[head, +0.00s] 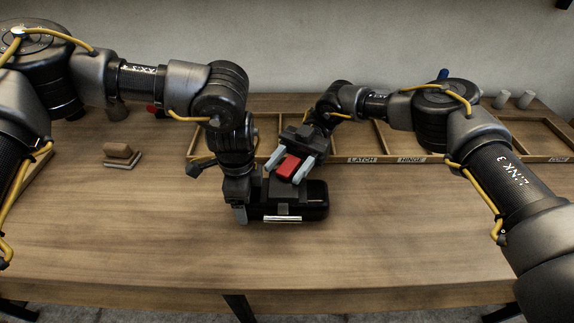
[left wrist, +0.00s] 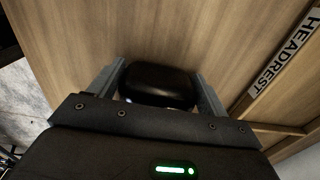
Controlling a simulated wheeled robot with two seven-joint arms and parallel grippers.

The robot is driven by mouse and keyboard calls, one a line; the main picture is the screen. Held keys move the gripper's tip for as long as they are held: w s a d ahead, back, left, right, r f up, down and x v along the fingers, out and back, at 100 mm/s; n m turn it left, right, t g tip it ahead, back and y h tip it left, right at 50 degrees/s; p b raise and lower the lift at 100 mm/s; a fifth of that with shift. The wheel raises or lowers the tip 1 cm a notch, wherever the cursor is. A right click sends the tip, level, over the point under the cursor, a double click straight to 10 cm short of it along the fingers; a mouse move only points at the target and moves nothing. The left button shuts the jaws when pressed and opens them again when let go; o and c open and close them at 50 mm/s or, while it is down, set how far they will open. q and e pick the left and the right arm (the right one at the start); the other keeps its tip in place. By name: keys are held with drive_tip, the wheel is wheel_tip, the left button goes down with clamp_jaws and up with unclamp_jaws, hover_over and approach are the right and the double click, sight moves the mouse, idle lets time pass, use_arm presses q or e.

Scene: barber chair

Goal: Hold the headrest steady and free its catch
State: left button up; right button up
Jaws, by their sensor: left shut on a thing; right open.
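The headrest (head: 317,200) is a black padded block lying on the wooden table in the middle of the head view. My left gripper (head: 241,212) is shut on its left end; in the left wrist view the black end of the headrest (left wrist: 160,86) sits between the grey fingers. A red piece (head: 288,166), seemingly the catch, shows above the headrest. My right gripper (head: 289,168) is open, its pale fingers on either side of the red piece. I cannot tell whether they touch it. A pale strip (head: 282,219) marks the headrest's front.
A compartmented wooden tray (head: 455,157) lies behind, with LATCH and HINGE labels; a HEADREST label (left wrist: 283,50) shows in the left wrist view. A small brown block (head: 120,152) sits at left. The front of the table is clear.

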wheel_tip(320, 180, up, 10)
drive_tip(key=shift+r, duration=0.1)
idle(0.4)
wheel_tip(320, 180, up, 6)
drive_tip(key=m+t+h, duration=0.1)
drive_tip(key=t+h, duration=0.5)
drive_tip(key=t, duration=0.4)
hover_over(292, 160)
drive_tip(key=w, duration=0.2)
wheel_tip(292, 160, down, 4)
drive_tip(key=w+d+r+n+t+h, duration=0.1)
drive_tip(key=w+d+h, duration=0.1)
drive_tip(key=d, duration=0.1)
drive_tip(key=x, duration=1.1)
drive_tip(key=shift+w+a+f, duration=0.15)
drive_tip(key=shift+a+f, duration=0.05)
drive_tip(key=shift+f, duration=0.15)
drive_tip(key=shift+c, duration=0.3)
drive_tip(key=c, duration=0.9)
